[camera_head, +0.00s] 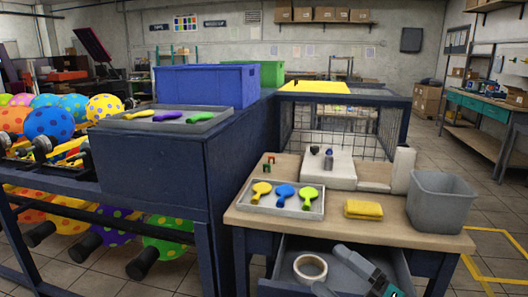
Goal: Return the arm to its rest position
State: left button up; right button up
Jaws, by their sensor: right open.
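My right gripper (350,272) shows at the bottom of the head view, in grey and teal. It is open, with no object visible between its fingers. It shows over the open drawer (290,250) of the wooden worktable (430,237), near a roll of tape (310,268) in the drawer. The lower edge of the picture cuts off the rest of this arm. My left gripper is not in view.
On the worktable are a tray (262,209) of paddle-shaped pieces, a folded yellow cloth (363,209), a white device (328,168) and a grey bin (441,200). A dark cabinet (165,165) and a balloon rack (110,208) stand left. Floor is open at right.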

jog(key=s+d+f+m+g+h+p, duration=0.1)
jog(key=s+d+f+m+g+h, duration=0.1)
jog(key=s+f+m+h, duration=0.4)
jog(key=s+d+f+m+g+h+p, duration=0.1)
jog(key=s+f+m+h, duration=0.6)
jog(key=m, duration=1)
jog(key=s+d+f+p, duration=0.1)
jog(key=s+f, duration=0.2)
jog(key=f, duration=0.3)
jog(key=shift+s+d+f+g, duration=0.25)
jog(key=shift+g, duration=0.15)
